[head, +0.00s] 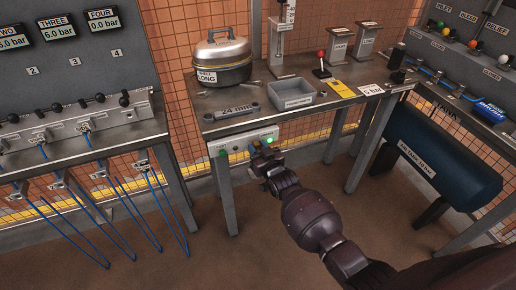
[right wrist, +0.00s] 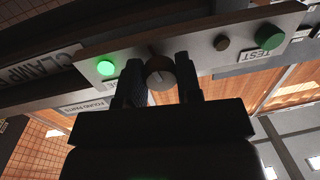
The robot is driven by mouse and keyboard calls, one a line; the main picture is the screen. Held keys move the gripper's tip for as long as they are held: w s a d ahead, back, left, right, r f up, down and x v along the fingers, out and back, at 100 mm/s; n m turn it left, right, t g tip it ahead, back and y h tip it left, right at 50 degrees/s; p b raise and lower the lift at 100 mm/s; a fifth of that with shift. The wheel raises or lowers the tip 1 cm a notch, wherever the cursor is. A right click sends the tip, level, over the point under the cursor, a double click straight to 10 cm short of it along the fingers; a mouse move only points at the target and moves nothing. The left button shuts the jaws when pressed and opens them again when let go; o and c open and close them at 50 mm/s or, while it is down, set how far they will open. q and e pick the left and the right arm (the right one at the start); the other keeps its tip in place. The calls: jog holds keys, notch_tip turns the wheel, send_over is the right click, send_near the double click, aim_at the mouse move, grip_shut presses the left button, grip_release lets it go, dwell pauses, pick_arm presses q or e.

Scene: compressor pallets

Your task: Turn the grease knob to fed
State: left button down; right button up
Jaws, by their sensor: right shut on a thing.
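A pale control panel (head: 229,143) runs along the front edge of the middle bench. In the right wrist view the panel (right wrist: 201,50) is close, and a round grey-brown knob (right wrist: 159,76) with a pointer mark sits on it. My right gripper (head: 262,156) is at the panel, and its two fingers (right wrist: 161,88) stand on either side of the knob, shut on it. A label beside the knob is partly covered; only its end shows, so I cannot read which settings the knob has. My left gripper is not in view.
A lit green lamp (right wrist: 106,68) is near the knob; a dark green button (right wrist: 269,37) is by the TEST label. On the bench are a lidded pot (head: 221,60), a grey bin (head: 291,93) and a red-topped lever (head: 321,66). A blue tank (head: 440,160) stands right.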

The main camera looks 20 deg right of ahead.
jog(key=shift+m, duration=0.8)
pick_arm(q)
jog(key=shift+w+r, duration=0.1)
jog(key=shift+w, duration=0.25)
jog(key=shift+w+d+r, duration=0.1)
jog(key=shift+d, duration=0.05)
pick_arm(e)
jog(key=shift+m, duration=0.4)
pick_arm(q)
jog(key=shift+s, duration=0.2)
pick_arm(e)
jog(key=o, duration=0.9)
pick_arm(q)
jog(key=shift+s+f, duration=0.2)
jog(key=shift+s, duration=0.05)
pick_arm(e)
jog(key=shift+o, duration=0.2)
